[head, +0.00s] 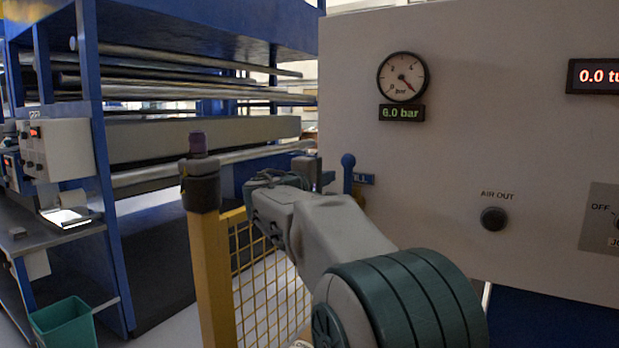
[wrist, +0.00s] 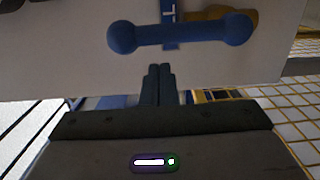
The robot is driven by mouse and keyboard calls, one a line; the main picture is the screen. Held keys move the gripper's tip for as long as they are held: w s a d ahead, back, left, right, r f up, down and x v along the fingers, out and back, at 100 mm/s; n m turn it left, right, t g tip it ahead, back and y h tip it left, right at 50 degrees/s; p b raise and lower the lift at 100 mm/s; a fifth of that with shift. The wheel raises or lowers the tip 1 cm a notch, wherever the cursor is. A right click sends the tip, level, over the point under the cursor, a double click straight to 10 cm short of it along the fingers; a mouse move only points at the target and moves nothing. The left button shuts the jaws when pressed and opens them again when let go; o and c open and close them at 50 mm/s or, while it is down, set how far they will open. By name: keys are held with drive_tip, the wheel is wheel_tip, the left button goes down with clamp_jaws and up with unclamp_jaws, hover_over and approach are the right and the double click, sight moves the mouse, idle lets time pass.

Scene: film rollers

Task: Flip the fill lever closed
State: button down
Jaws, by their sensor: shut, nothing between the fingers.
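The blue fill lever (head: 348,172) stands upright against the grey panel in the head view, with a ball at its top; its lower part is hidden behind my arm. In the wrist view the lever (wrist: 180,32) lies across the top of the picture, with a round knob at each end. A blue label (head: 363,180) beside it is partly covered. My gripper (head: 316,172) is just left of the lever in the head view. In the wrist view my gripper's fingers (wrist: 157,83) are together and empty, with a visible gap to the lever.
The panel (head: 460,130) carries a pressure gauge (head: 403,77), a 6.0 bar display (head: 402,113) and an AIR OUT knob (head: 493,219). A yellow post (head: 208,260) with mesh fence (head: 265,275) stands left of my arm. A blue roller machine (head: 105,180) is further left.

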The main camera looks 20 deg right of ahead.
drive_tip(key=shift+s+d, duration=0.4)
drive_tip(key=shift+d, duration=0.15)
drive_tip(key=shift+f, duration=0.1)
drive_tip(key=shift+s+d+m+b, duration=0.1)
drive_tip(key=shift+s+m+b, duration=0.15)
drive_tip(key=shift+b, duration=0.45)
